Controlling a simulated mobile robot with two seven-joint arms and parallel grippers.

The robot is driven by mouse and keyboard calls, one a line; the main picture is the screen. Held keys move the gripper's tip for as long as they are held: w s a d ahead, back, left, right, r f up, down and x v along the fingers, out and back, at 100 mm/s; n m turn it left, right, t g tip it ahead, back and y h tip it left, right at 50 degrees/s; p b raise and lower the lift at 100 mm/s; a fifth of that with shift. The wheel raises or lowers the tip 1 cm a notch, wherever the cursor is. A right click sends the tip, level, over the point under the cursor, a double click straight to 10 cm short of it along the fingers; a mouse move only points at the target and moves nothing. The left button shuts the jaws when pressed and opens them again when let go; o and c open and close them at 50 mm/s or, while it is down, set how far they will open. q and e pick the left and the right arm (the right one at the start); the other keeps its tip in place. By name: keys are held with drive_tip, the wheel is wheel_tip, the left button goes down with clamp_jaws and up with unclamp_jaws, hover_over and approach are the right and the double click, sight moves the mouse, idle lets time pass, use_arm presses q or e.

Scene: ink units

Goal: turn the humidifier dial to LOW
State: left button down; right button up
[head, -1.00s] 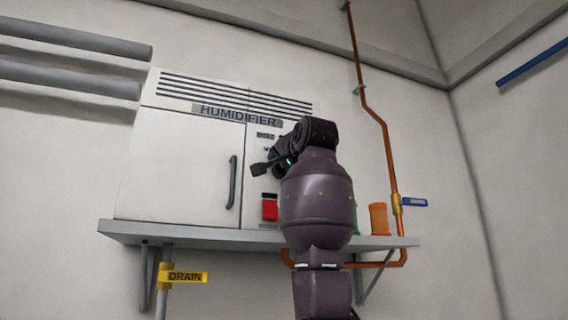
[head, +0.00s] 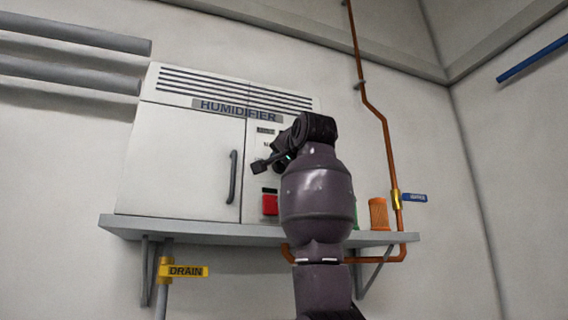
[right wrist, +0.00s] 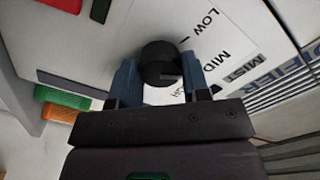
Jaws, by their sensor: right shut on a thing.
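The humidifier (head: 185,160) is a white cabinet on a wall shelf. Its round black dial (right wrist: 157,60) shows in the right wrist view, on the panel beside the printed words LOW, MID and a partly hidden third word. My right gripper (right wrist: 160,78) is shut on the dial, with one blue-grey finger on each side. In the head view my right gripper (head: 269,162) is at the panel, and my own arm hides the dial. My left gripper is not in view.
The shelf (head: 190,230) carries the humidifier, an orange ribbed thing (head: 379,214) and a green thing mostly hidden. A red block (head: 270,204) is below the gripper. A door handle (head: 232,177) is left of it. A copper pipe (head: 388,150) runs at right.

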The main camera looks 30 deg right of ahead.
use_arm(q)
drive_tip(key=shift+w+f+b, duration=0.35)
drive_tip(key=shift+b, duration=0.4)
use_arm(e)
drive_tip(key=shift+n, duration=4.6)
drive_tip(key=o, duration=0.9)
drive_tip(key=shift+s, duration=0.15)
use_arm(q)
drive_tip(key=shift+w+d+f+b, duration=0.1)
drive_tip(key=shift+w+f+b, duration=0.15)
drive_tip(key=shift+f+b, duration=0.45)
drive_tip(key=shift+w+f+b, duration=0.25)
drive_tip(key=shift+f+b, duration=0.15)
drive_tip(key=shift+b, duration=0.6)
use_arm(e)
drive_tip(key=shift+v, duration=5.3)
